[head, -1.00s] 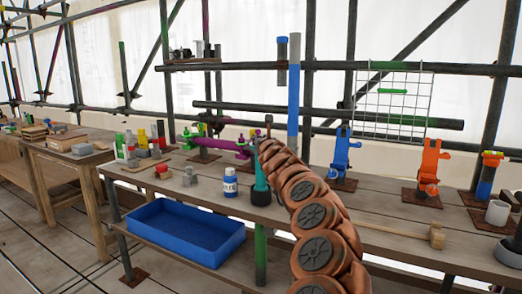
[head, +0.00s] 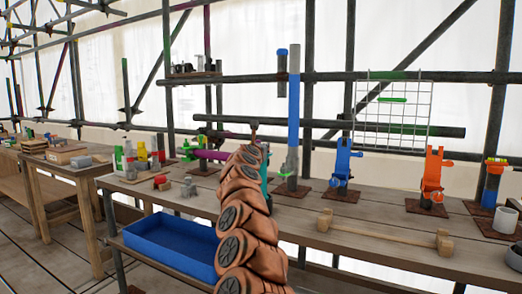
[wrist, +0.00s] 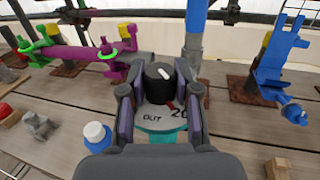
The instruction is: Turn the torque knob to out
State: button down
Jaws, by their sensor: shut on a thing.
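The torque knob (wrist: 157,86) is a round black knob with a short white bar on its top. It sits on a pale dial plate (wrist: 140,124) marked "OUT" and "20", with a teal body below. A small red mark shows at the knob's lower right, near the "20". The white bar lies at the knob's far side. My gripper (wrist: 158,92) is shut on the knob, one finger on its left and one on its right. In the head view my arm hides the knob, and only a bit of the teal body (head: 266,172) shows.
A white and blue bottle (wrist: 96,136) stands left of my gripper. A magenta pipe with green clamps (wrist: 85,53) lies behind left. A blue pole (head: 293,110) and blue clamp (head: 342,165) stand behind right.

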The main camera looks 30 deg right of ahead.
jog(key=shift+w+r+m+g+h+p, duration=0.1)
jog(key=shift+r+m+g+h+p, duration=0.05)
jog(key=shift+m+g+h+p, duration=0.4)
jog(key=shift+r+m+g+h+p, duration=0.15)
jog(key=shift+m+g+h+p, duration=0.3)
jog(key=shift+g+p, duration=0.2)
jog(key=m+g+h+p, duration=0.2)
jog(key=g+p, duration=0.1)
jog(key=p, duration=0.3)
jog(key=shift+m+g, duration=0.4)
jog(key=m+g+p, duration=0.1)
jog(key=g+p, duration=0.1)
jog(key=p, duration=0.4)
jog(key=m+g+h+p, duration=0.1)
jog(key=m+g+p, duration=0.1)
jog(key=p, duration=0.4)
jog(key=shift+g, duration=0.5)
jog(key=shift+f+m+g+p, duration=0.25)
jog(key=shift+m+g+p, duration=0.15)
jog(key=shift+p, duration=1)
jog(key=c, duration=0.8)
grip_release()
jog(key=shift+a, duration=0.2)
jog(key=a, duration=1.1)
jog(key=shift+s+a, duration=0.35)
